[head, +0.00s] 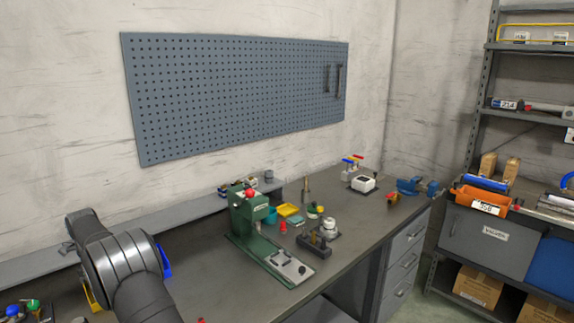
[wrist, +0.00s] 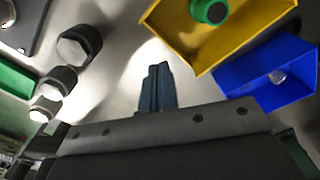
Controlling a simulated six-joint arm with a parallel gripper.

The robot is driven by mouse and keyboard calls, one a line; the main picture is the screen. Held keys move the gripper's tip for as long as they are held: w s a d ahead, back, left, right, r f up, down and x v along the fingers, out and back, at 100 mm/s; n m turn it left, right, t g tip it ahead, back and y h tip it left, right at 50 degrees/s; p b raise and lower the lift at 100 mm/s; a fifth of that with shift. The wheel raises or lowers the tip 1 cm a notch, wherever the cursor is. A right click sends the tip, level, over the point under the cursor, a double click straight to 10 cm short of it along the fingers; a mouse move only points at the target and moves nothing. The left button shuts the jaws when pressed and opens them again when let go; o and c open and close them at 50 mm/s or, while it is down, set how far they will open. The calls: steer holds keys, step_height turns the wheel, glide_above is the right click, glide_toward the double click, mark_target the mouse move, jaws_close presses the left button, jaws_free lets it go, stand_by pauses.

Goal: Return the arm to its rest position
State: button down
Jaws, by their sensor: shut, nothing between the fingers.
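My gripper (wrist: 157,88) shows in the wrist view as two dark blue-grey fingers pressed together, with nothing between them. It is above a grey surface, left of a yellow bin (wrist: 185,52) and a blue bin (wrist: 290,92), and apart from both. In the head view my dark arm fills the lower left corner and the fingers are hidden.
Dark knob-like parts (wrist: 80,45) are left of the fingers. In the head view, a green press (head: 246,222) stands on the grey workbench (head: 345,245), with small bins and parts around it. A pegboard (head: 235,95) hangs behind; a shelf unit is on the right.

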steer(key=shift+f, duration=1.9)
steer(key=shift+r, duration=0.1)
steer(key=shift+r, duration=1.55)
steer(key=shift+r, duration=0.1)
